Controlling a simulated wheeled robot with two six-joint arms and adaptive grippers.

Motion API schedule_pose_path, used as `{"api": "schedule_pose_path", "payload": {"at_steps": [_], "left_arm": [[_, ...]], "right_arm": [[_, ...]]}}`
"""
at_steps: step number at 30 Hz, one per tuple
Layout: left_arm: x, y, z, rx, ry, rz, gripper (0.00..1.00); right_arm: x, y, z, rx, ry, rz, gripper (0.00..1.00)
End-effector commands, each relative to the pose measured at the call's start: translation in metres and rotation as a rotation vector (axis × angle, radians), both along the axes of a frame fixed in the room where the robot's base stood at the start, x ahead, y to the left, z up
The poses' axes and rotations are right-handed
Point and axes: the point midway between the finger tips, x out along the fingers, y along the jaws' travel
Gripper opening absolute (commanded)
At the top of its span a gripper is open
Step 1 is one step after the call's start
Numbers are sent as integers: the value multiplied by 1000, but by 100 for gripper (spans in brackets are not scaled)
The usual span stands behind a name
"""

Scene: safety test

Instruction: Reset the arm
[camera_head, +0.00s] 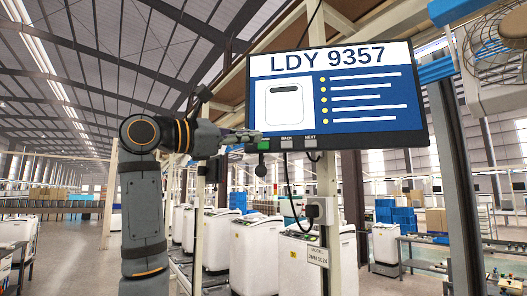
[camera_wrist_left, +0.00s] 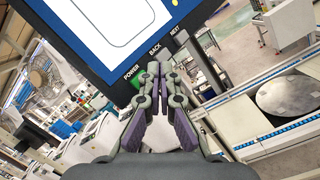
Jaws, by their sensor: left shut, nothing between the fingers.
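My left arm comes up from the bottom left in the head view. Its left gripper (camera_head: 243,138) is level at the lower left corner of the screen (camera_head: 352,97), which reads "LDY 9357". In the left wrist view the left gripper (camera_wrist_left: 153,72) is shut and empty, its fingertips close to the screen's lower edge. A green POWER button (camera_wrist_left: 139,82) is just left of the fingertips; it also shows in the head view (camera_head: 264,146). BACK and NEXT buttons (camera_head: 297,143) are to its right. I cannot tell whether the fingertips touch the screen. My right gripper is not in view.
A metal post with an outlet box (camera_head: 319,210) stands below the screen. White machines (camera_head: 256,254) stand in a row behind. A fan (camera_head: 497,45) hangs at the upper right. A grey post (camera_head: 455,190) stands to the right of the screen.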

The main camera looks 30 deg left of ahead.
Motion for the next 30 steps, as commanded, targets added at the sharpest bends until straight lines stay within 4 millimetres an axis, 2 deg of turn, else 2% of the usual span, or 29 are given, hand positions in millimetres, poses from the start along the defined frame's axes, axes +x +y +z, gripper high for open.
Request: {"api": "schedule_pose_path", "payload": {"at_steps": [17,20,23,26,27,29,30], "left_arm": [[-3,-2,-1,1,1,1,0],[13,-5,-18,47,16,16,0],[52,-16,-66,184,52,49,0],[97,-30,-141,395,97,79,0],[112,-36,-174,485,115,85,0],[130,-43,-224,620,140,83,0],[139,-48,-258,710,155,78,0]], "right_arm": [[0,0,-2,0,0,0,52],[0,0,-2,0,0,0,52],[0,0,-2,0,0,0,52],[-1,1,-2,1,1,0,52],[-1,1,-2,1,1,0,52],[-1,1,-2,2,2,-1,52],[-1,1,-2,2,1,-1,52]]}}
